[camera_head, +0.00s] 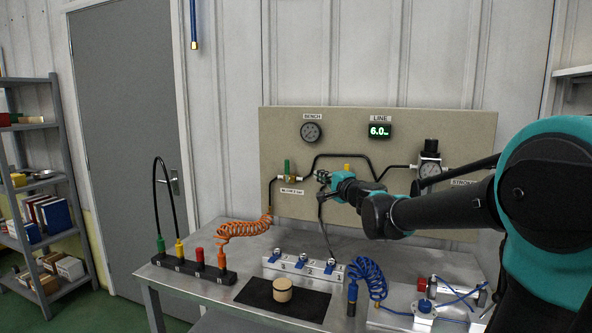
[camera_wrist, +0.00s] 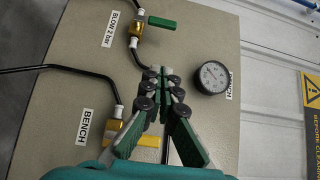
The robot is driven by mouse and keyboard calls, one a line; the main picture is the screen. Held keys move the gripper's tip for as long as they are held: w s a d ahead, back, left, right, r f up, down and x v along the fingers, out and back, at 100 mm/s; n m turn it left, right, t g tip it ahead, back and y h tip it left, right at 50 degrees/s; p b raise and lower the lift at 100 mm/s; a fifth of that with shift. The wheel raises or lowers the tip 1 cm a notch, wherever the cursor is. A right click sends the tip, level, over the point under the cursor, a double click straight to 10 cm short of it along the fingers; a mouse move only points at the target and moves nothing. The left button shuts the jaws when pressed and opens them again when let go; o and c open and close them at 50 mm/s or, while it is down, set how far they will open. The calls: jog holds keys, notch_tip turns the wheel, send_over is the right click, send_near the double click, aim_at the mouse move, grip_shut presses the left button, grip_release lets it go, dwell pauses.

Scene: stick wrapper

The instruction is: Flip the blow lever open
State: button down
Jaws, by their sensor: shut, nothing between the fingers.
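The blow lever (camera_head: 287,167) is a small green handle on a brass valve on the beige wall panel, above a label reading BLOW 2 bar. In the head view it stands upright, across the line of the black pipe. In the wrist view the green lever (camera_wrist: 161,22) sticks out to the right of its brass valve (camera_wrist: 137,30), near the top. My gripper (camera_head: 322,176) is in front of the panel, right of the lever and apart from it. In the wrist view my gripper's fingertips (camera_wrist: 157,72) are together and empty, below the lever.
A BENCH valve with a yellow lever (camera_head: 347,167) sits right of my gripper, partly hidden by my fingers in the wrist view. A round gauge (camera_head: 311,132) is above. Black pipes run along the panel.

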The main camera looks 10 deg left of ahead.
aim_at(287, 167)
jog(key=shift+w, duration=0.1)
jog(key=shift+s+a+x, duration=0.25)
jog(key=shift+a+x, duration=0.2)
jog(key=shift+x, duration=1.65)
jog(key=shift+s+a+x, duration=0.25)
jog(key=shift+a+x, duration=0.15)
jog(key=shift+x, duration=1.7)
jog(key=shift+s+a+x, duration=0.3)
jog(key=shift+a+x, duration=0.15)
jog(key=shift+x, duration=1.7)
